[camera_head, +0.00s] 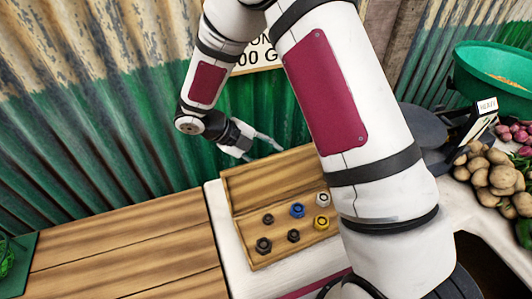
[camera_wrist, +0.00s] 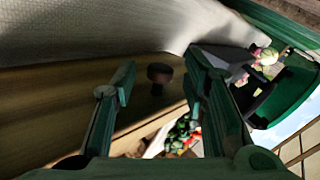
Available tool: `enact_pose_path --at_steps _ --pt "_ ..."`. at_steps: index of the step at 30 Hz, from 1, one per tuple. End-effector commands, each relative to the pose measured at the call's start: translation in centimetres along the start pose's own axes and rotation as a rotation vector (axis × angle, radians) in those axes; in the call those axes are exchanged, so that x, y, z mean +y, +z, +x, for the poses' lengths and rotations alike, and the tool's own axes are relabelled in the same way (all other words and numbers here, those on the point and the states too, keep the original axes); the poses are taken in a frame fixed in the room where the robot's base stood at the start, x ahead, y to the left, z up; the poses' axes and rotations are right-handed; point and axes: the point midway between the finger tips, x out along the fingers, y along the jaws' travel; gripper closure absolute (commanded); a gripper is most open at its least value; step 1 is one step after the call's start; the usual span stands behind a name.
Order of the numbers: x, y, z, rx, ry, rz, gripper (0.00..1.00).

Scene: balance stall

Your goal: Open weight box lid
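The wooden weight box (camera_head: 300,248) stands on a white surface in the head view. Its lid (camera_head: 268,181) is raised at the back, and the box is open. Several weights sit inside, among them a blue one (camera_head: 297,210), a yellow one (camera_head: 321,222), a silver one (camera_head: 322,199) and dark ones (camera_head: 264,245). My gripper (camera_head: 265,147) is behind and above the lid's upper edge, its fingers apart. In the wrist view my gripper (camera_wrist: 161,62) is open, with a dark knob-like piece (camera_wrist: 160,73) seen between its fingers. My arm hides the box's right side.
A wooden plank table (camera_head: 130,245) lies to the left. A corrugated wall (camera_head: 110,110) stands close behind my gripper. To the right are potatoes (camera_head: 492,175), a green basin (camera_head: 495,75) and a dark scale pan (camera_head: 422,125).

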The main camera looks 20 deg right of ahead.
Motion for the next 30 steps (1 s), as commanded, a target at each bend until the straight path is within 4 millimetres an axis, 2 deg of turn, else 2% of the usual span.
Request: enact_pose_path --at_steps 2,7,14,24,30 --pt "0.0 0.0 0.0 0.0 0.0 0.0 0.62" --pt "0.0 0.0 0.0 0.0 0.0 0.0 1.0" --pt "0.0 -0.1 -0.1 0.0 0.0 0.0 1.0" --pt "-0.1 -3.0 -0.9 0.003 -0.001 -0.001 1.0" --pt "0.0 -3.0 -0.8 0.003 -0.001 0.0 1.0"
